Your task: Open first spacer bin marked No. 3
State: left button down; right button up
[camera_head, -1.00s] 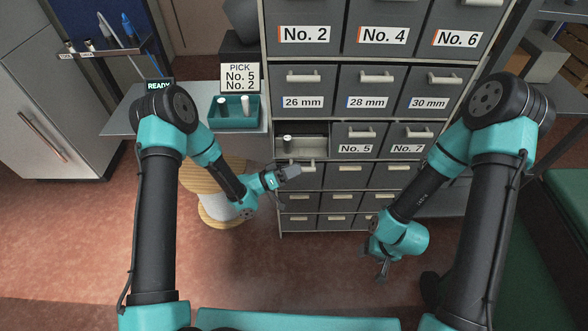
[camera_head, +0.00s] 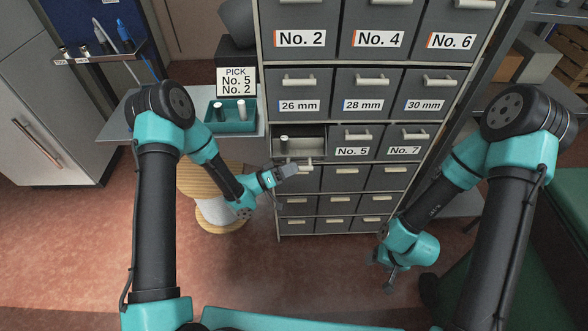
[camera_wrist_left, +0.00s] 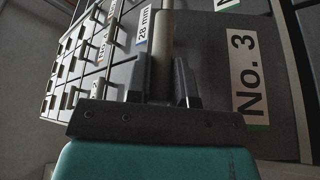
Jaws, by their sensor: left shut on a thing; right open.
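The No. 3 bin (camera_head: 310,146) is in the cabinet's left column, beside the No. 5 bin (camera_head: 351,138). It stands pulled out, its inside showing from above with a small cylinder (camera_head: 284,144) in it. Its front, with the No. 3 label (camera_wrist_left: 246,75), shows in the left wrist view. My left gripper (camera_head: 290,170) is at the bin's front, shut on its bar handle (camera_wrist_left: 161,60). The fingers (camera_wrist_left: 172,88) lie on both sides of the bar. My right gripper (camera_head: 390,285) is open and empty, low in front of the cabinet's right side.
A green tray (camera_head: 231,127) with small cylinders stands on a side shelf at left, below a sign reading No. 5 and No. 2 (camera_head: 236,81). A wooden spool (camera_head: 200,180) stands behind my left arm. The floor before the cabinet is clear.

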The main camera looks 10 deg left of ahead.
pick_arm(q)
jog(key=c, duration=1)
grip_release()
jog(key=shift+a, duration=0.1)
jog(key=v, duration=1.7)
jog(key=shift+s+a, duration=0.1)
